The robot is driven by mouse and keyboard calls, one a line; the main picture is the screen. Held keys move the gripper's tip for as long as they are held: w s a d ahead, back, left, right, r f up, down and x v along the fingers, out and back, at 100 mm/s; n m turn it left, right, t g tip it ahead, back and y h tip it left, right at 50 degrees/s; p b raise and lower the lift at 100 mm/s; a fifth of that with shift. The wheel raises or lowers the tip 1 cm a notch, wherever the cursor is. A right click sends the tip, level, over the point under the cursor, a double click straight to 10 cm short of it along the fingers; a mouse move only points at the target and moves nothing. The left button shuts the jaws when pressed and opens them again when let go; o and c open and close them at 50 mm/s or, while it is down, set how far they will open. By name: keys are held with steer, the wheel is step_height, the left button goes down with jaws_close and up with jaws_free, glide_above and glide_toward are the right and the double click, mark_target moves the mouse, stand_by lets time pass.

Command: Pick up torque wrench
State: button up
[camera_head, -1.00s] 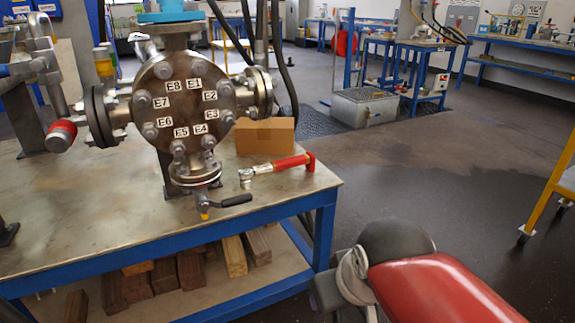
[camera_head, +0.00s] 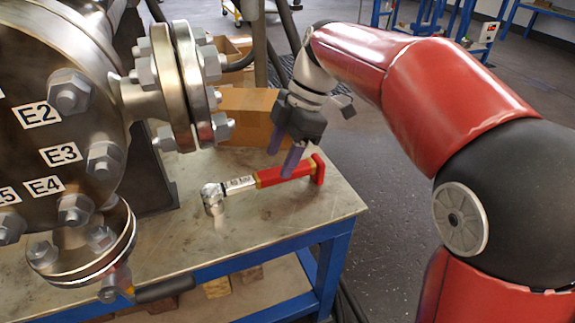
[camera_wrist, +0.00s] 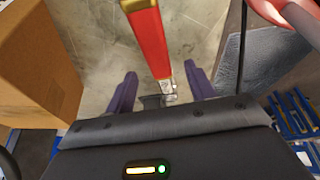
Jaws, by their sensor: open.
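The torque wrench (camera_head: 277,174) lies on the metal table top, with a red handle and a silver shaft and head at its left end. In the wrist view its red handle (camera_wrist: 150,42) runs down from the top edge toward the gap between my fingers. My gripper (camera_head: 284,162) is open just above the handle, its two purple fingers pointing down. In the wrist view my gripper (camera_wrist: 160,88) shows one finger on each side of the wrench's line, with nothing held. Whether a finger touches the wrench cannot be told.
A cardboard box (camera_head: 246,117) stands behind the wrench, close to my gripper; it also shows in the wrist view (camera_wrist: 40,60). The flanged vessel (camera_head: 55,140) with labelled bolts fills the left. The table's front edge (camera_head: 290,243) has a blue frame. The right table corner is bare.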

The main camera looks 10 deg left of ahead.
mark_target(274, 171)
steer(key=b+x, duration=0.1)
steer(key=x, duration=0.6)
steer(key=shift+w, duration=0.1)
steer(key=shift+r, duration=0.1)
steer(key=c, duration=1.2)
